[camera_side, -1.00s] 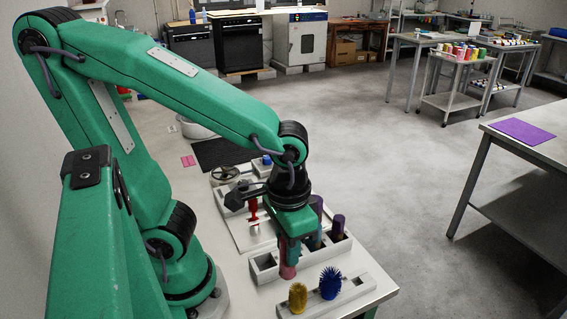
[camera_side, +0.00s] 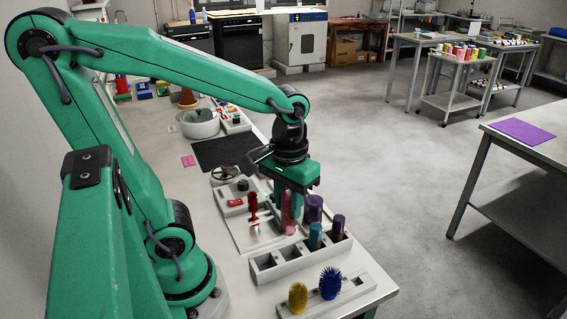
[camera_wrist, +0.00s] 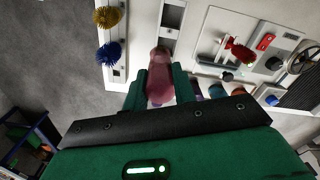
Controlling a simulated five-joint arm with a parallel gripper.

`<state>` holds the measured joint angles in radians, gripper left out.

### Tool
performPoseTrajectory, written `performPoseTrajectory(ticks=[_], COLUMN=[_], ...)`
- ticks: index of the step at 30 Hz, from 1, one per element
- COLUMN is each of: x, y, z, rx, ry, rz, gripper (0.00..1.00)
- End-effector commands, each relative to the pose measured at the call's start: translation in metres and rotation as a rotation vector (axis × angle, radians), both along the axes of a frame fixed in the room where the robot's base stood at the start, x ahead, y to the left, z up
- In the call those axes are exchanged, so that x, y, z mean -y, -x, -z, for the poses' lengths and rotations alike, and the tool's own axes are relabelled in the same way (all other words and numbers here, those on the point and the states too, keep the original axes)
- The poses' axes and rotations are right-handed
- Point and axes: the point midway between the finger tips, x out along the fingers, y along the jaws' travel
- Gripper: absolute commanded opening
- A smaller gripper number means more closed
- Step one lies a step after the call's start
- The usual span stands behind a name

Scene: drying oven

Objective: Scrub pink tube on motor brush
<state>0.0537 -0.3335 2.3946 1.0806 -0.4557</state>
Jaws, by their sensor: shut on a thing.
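The pink tube (camera_side: 286,212) is held upright between the fingers of my gripper (camera_side: 292,204), shut on it. Its lower end is above the rack in the side view. In the wrist view the pink tube (camera_wrist: 160,72) sticks out between the two fingers of my gripper (camera_wrist: 159,88). A red brush (camera_side: 253,206) stands on a pale base plate, just left of the held tube in the side view. The red brush (camera_wrist: 240,52) also shows at right in the wrist view, apart from the tube.
The grey rack (camera_side: 264,266) has empty slots at left and several blue and purple tubes (camera_side: 338,226) at right. A front holder carries a yellow brush (camera_side: 298,297) and a blue brush (camera_side: 330,284). A handwheel (camera_side: 225,174) and a red switch (camera_side: 235,202) sit behind.

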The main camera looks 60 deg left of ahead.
Motion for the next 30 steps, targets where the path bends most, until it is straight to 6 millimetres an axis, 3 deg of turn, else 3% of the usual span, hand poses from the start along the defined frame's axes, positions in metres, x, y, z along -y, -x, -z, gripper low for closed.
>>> performPoseTrajectory(ticks=[14, 30], x=[-0.075, -0.151], y=[-0.006, 0.014], z=[-0.015, -0.030], rx=[0.001, 0.000], ry=[0.000, 0.000], rz=[-0.301, -0.599], gripper=[0.05, 0.05])
